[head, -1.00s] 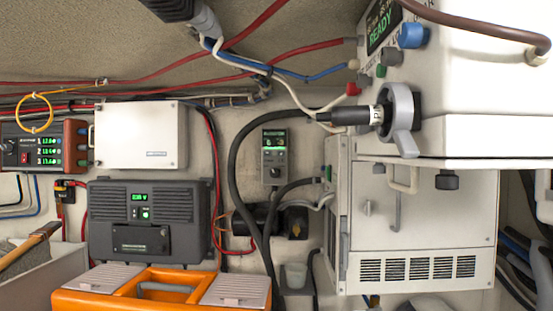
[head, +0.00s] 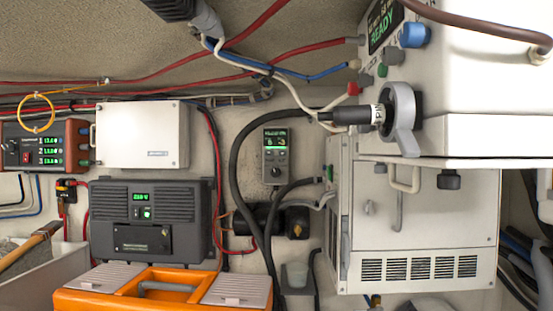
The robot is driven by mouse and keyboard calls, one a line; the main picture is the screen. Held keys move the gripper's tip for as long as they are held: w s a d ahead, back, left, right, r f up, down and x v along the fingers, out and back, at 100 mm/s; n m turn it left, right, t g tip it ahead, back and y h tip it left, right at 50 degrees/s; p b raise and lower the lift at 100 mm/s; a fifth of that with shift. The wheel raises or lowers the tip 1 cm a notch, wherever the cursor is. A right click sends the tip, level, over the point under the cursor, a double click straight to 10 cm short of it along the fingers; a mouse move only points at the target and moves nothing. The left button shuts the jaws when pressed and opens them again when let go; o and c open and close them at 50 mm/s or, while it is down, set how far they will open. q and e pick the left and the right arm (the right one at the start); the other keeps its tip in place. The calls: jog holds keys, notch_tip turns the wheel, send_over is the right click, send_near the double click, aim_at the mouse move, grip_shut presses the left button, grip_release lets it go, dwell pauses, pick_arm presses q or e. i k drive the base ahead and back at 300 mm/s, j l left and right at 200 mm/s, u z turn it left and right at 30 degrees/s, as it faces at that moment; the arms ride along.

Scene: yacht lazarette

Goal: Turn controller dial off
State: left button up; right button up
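A small grey controller (head: 276,155) is fixed to the back wall near the middle of the head view. Its display (head: 275,139) is lit green, with text too small to read surely. A small dark round dial (head: 276,172) sits on its lower face; I cannot tell which setting it points to. Neither of my grippers is in view, and nothing touches the dial.
A white cabinet (head: 425,215) and an upper white unit with a large grey rotary handle (head: 402,120) project at right. Black hoses (head: 240,165) loop left of the controller. An orange toolbox (head: 165,299) stands in front at lower left. Space before the controller looks clear.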

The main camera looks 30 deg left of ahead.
aim_at(275, 172)
jog(key=i+l+u, duration=0.1)
jog(key=u, duration=0.9)
